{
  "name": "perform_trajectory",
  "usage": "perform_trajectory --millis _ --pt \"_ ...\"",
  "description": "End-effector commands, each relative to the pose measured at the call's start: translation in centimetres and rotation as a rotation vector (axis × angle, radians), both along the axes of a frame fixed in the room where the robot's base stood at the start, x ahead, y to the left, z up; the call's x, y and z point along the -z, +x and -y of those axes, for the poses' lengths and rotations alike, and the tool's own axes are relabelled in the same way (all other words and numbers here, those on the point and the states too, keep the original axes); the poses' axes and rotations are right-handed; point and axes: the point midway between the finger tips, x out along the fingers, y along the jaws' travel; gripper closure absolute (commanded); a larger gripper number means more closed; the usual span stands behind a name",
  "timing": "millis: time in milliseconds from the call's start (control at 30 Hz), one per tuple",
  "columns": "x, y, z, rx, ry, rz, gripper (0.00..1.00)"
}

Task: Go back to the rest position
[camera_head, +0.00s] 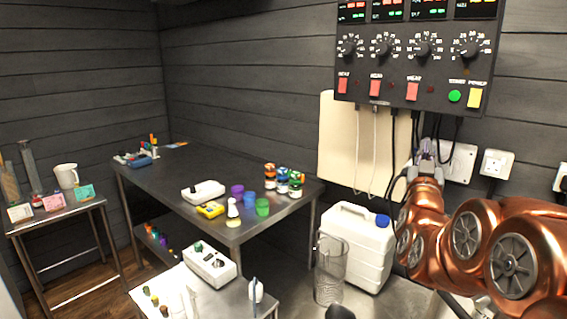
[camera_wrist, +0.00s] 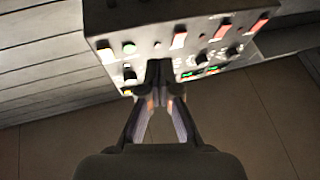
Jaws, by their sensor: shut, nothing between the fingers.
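My gripper (camera_head: 426,148) is at the right in the head view, at the end of my copper arm, just below the control panel (camera_head: 415,85). Its fingers point up toward the panel's lower edge. In the wrist view my gripper (camera_wrist: 160,72) is shut with nothing between its fingers. The panel (camera_wrist: 205,62) appears upside down there, behind the fingertips, with red switches, knobs and a green button. I cannot tell whether the fingertips touch the panel.
Cables (camera_head: 372,150) and wall sockets (camera_head: 496,164) are close to my gripper. A dark table (camera_head: 190,165) with small coloured containers stands to the left.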

Motion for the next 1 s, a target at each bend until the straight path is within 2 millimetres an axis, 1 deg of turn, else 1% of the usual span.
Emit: perform_trajectory --millis 100,167,267,367,467,500,567,667,767,800,867,900,967,1000 --pt "2.3 0.5 -2.1 -0.075 0.052 -0.141 1.00" --pt "3.6 0.5 -3.2 -0.111 0.077 -0.213 1.00" --pt "6.2 0.2 -5.1 -0.166 0.117 -0.340 1.00" --pt "8.6 -0.7 -6.9 -0.214 0.154 -0.463 1.00" --pt "11.1 -2.0 -8.6 -0.256 0.193 -0.590 1.00" --pt "12.3 -2.7 -9.3 -0.271 0.207 -0.645 1.00" --pt "13.8 -3.9 -10.4 -0.292 0.227 -0.724 1.00" --pt "16.2 -6.3 -11.8 -0.321 0.261 -0.852 1.00" --pt "18.6 -9.1 -13.1 -0.341 0.294 -0.984 1.00" --pt "19.5 -10.3 -13.6 -0.347 0.305 -1.040 1.00" --pt "20.8 -12.4 -14.3 -0.354 0.323 -1.120 1.00" --pt "21.6 -13.8 -14.7 -0.357 0.337 -1.174 1.00" --pt "22.7 -16.0 -15.2 -0.358 0.354 -1.256 1.00" --pt "23.5 -17.6 -15.5 -0.358 0.365 -1.309 1.00"
